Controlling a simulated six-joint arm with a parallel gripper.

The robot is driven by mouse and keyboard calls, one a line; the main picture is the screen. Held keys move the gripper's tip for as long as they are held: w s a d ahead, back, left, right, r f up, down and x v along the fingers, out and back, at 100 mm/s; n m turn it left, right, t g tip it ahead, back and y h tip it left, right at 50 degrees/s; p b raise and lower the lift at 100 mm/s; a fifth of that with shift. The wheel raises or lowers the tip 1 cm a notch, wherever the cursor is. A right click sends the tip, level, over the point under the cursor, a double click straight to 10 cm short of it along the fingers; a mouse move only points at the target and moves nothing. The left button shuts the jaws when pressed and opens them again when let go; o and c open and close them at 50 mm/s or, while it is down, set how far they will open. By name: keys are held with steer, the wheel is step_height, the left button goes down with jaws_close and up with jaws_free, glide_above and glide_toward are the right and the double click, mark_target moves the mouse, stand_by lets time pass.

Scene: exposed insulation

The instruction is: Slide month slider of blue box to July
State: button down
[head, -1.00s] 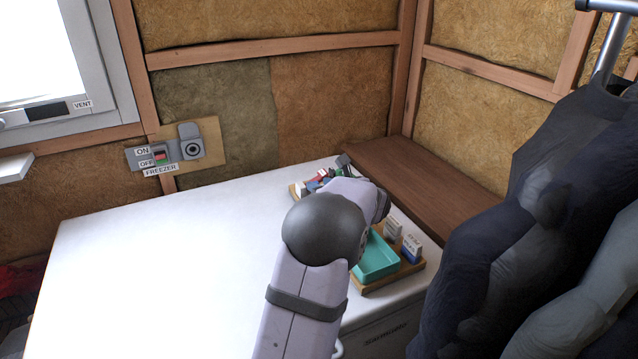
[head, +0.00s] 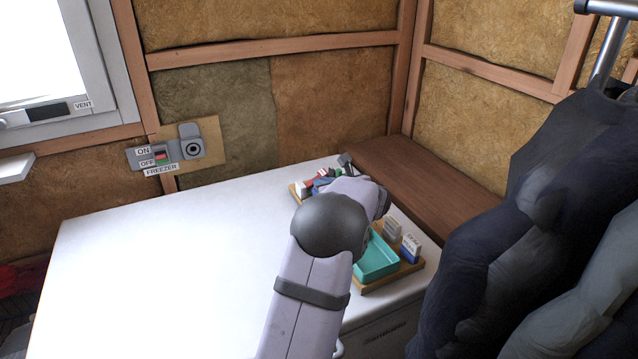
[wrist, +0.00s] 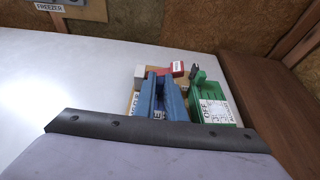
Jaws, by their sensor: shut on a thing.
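A bit of the blue box (head: 322,185) also shows in the head view, left of my gripper. My gripper (head: 365,193) is low over the far right of the white top, and its fingertips are hidden behind the wrist.
A green box (wrist: 206,103) with an OFF label stands right of the blue box. A red block (wrist: 176,69) and white block (wrist: 140,72) are behind it. A teal tray (head: 377,262) and small boxes (head: 410,246) are nearer. The white top (head: 180,270) is clear at left.

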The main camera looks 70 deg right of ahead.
steer(key=shift+s+d, duration=0.5)
steer(key=c, duration=1.8)
jaws_free()
steer(key=shift+a, duration=0.1)
steer(key=b+v, duration=0.1)
steer(key=v, duration=0.6)
steer(key=shift+r, duration=0.1)
